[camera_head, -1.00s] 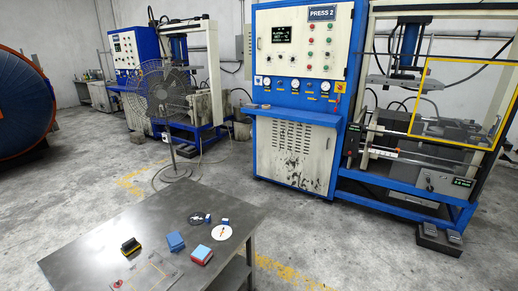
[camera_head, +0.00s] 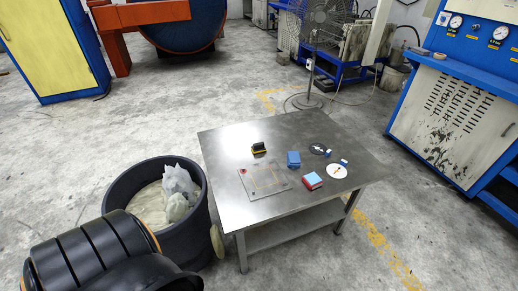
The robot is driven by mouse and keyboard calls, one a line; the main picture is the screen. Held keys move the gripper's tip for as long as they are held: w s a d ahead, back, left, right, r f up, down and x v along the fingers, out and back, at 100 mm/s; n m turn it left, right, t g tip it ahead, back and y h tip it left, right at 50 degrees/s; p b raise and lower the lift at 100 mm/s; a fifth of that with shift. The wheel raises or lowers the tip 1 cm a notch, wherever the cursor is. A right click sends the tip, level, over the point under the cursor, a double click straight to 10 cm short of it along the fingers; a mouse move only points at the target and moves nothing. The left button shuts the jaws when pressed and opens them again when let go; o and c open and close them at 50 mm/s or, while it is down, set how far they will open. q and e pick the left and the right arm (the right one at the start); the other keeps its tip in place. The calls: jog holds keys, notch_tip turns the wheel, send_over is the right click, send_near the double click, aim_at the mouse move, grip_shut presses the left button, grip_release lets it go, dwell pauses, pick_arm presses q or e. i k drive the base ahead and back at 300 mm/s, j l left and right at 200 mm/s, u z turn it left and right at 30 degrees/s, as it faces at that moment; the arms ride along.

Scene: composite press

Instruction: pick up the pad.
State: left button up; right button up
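I cannot tell for sure which item is the pad. On the metal table (camera_head: 225,150) lie a blue block (camera_head: 294,159), a red block with a pale blue top (camera_head: 313,181) and a black block with a yellow edge (camera_head: 259,148). A flat clear plate (camera_head: 264,181) with a small red item lies at the left. A white disc (camera_head: 337,172) and a dark ring (camera_head: 319,149) with small blue parts lie at the right. Neither of my grippers shows in the view.
A black bin (camera_head: 206,226) with pale crumpled material (camera_head: 178,190) stands left of the table. A dark ribbed shape fills the lower left corner. A blue and yellow cabinet (camera_head: 50,45), a fan (camera_head: 325,20) and a press cabinet (camera_head: 450,110) stand behind. The floor between is open.

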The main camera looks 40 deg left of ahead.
aim_at(258, 147)
jog(key=l+u, duration=0.2)
jog(key=u, duration=0.25)
jog(key=l+u, duration=0.15)
jog(key=u, duration=0.3)
